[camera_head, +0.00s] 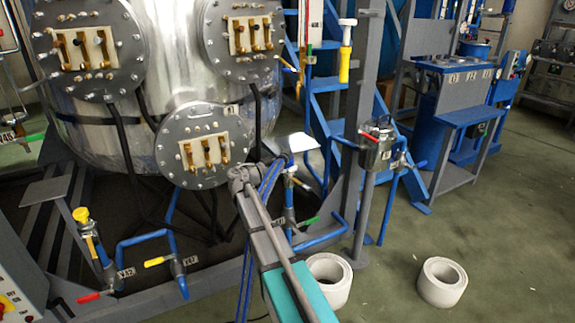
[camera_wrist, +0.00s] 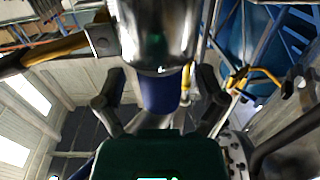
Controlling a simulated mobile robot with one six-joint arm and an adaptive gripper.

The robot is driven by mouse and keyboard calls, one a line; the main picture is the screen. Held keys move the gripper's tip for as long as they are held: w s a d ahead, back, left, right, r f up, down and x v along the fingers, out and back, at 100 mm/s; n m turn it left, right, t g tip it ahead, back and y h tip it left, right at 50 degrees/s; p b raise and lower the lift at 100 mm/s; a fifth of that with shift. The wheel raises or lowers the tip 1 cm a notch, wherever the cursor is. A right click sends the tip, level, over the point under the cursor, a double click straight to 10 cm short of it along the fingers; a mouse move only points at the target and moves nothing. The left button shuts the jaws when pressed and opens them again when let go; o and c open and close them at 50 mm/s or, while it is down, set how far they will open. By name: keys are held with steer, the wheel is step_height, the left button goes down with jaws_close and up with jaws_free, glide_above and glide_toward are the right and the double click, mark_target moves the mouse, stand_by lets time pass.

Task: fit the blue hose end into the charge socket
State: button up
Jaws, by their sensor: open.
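My gripper (camera_wrist: 162,84) is open in the wrist view, with one dark finger on each side of a blue cylinder (camera_wrist: 160,96). The cylinder looks like the blue hose end, but I cannot be sure. A large shiny metal cylinder (camera_wrist: 156,32) lies just above it, close to the camera. I cannot tell whether the two are joined, and gaps show beside the blue cylinder. In the head view, blue hoses (camera_head: 245,280) run along my arm; my gripper is not clearly visible there. I cannot single out the charge socket.
A steel vessel (camera_head: 165,75) with round flanges stands behind my arm. Blue pipes and valves (camera_head: 140,240) lie at the lower left. A grey post (camera_head: 357,190) and a valve box (camera_head: 380,147) stand right of my arm. Two white rings (camera_head: 442,283) rest on the floor; open floor lies right.

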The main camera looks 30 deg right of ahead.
steer(key=shift+a, duration=0.1)
steer(key=s+a, duration=0.1)
steer(key=a, duration=1)
steer(key=shift+s+a, duration=0.35)
stand_by(0.6)
steer(key=s+f+n+g+y+p, duration=0.2)
steer(key=s+f+n+y+p, duration=0.2)
steer(key=s+f+n+y, duration=0.6)
steer(key=s+a+n+y+p, duration=0.4)
steer(key=s+a+n+y, duration=0.3)
steer(key=s+a, duration=0.6)
step_height(320, 180, up, 37)
steer(key=s+d+p, duration=0.1)
steer(key=p, duration=3.6)
steer(key=shift+d+f+m+g+y, duration=0.2)
steer(key=shift+m+g+y, duration=0.1)
steer(key=shift+y, duration=0.1)
